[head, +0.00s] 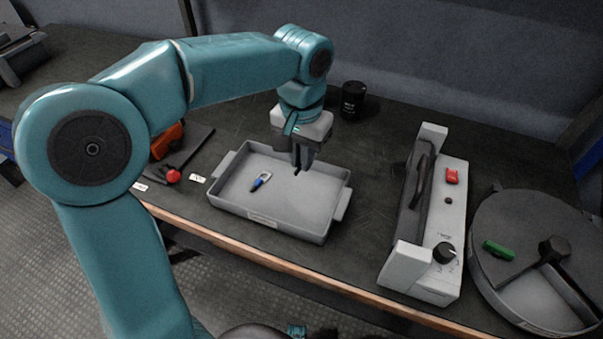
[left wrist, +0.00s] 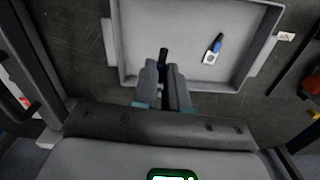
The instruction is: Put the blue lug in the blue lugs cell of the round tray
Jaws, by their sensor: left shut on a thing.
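A blue lug (head: 260,181) with a pale metal ring end lies flat in the grey rectangular tray (head: 222,192). It also shows in the left wrist view (left wrist: 213,48). My left gripper (head: 299,166) points down over the right part of this tray, to the right of the lug and apart from it. It is shut on a small dark thing (left wrist: 163,57), too dark to name. The round tray (head: 485,218) is at the far right, cut by the frame, with dark dividers. I cannot make out which cell is for blue lugs. My right gripper is not in view.
A green piece (head: 497,250) lies in the round tray. A grey-white box with a handle, red button and black knob (head: 444,253) stands between the trays. A black cup (head: 353,99) stands behind. An orange tool (head: 167,141) and a red-tipped item (head: 173,176) are at left.

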